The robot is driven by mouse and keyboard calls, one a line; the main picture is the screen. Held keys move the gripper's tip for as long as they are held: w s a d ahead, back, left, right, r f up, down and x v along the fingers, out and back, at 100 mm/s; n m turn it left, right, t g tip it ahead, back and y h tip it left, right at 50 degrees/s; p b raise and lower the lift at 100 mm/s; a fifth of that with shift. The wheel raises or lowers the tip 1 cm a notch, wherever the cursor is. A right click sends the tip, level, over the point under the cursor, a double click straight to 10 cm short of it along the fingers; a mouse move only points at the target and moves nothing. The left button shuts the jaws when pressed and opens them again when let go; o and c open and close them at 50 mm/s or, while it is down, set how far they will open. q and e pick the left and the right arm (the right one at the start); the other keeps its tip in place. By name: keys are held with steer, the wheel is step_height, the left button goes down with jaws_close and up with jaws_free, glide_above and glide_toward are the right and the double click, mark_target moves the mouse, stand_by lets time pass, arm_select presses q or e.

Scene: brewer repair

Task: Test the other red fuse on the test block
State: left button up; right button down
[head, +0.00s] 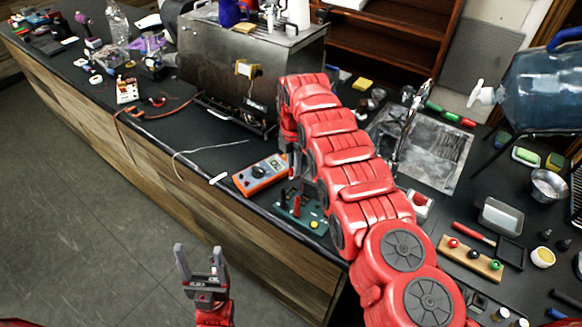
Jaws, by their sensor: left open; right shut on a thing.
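The green test block (308,214) lies on the counter near its front edge, with small red and yellow parts on it. An orange multimeter (262,174) lies just to its left. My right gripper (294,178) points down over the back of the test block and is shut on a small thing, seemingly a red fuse. My own arm hides much of it, so I cannot tell whether the fuse touches the block. My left gripper (201,262) is open and empty, in front of the counter above the floor.
The metal brewer (225,62) stands behind, with a cable (205,150) on the counter before it. A sink (425,150), a wooden board with coloured knobs (470,259) and a large water bottle (540,90) are at the right. The floor at left is clear.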

mark_target(291, 175)
steer(key=shift+a+f+n, duration=0.1)
steer(key=shift+a+n, duration=0.2)
steer(key=shift+n, duration=0.3)
steer(key=shift+s+f+p, duration=0.15)
steer(key=shift+p, duration=0.15)
steer(key=shift+s+a+f+n, duration=0.1)
steer(key=shift+a+n, duration=0.05)
steer(key=shift+n, duration=0.65)
steer(key=shift+s+f+b, duration=0.1)
steer(key=shift+f+b, duration=0.4)
steer(key=shift+f, duration=0.5)
step_height(291, 175, down, 4)
steer(key=b, duration=0.4)
steer(key=shift+f, duration=0.1)
steer(key=shift+r, duration=0.25)
steer(key=shift+f+p, duration=0.1)
steer(key=shift+p, duration=0.45)
steer(key=shift+f+b, duration=0.1)
steer(key=shift+b, duration=0.3)
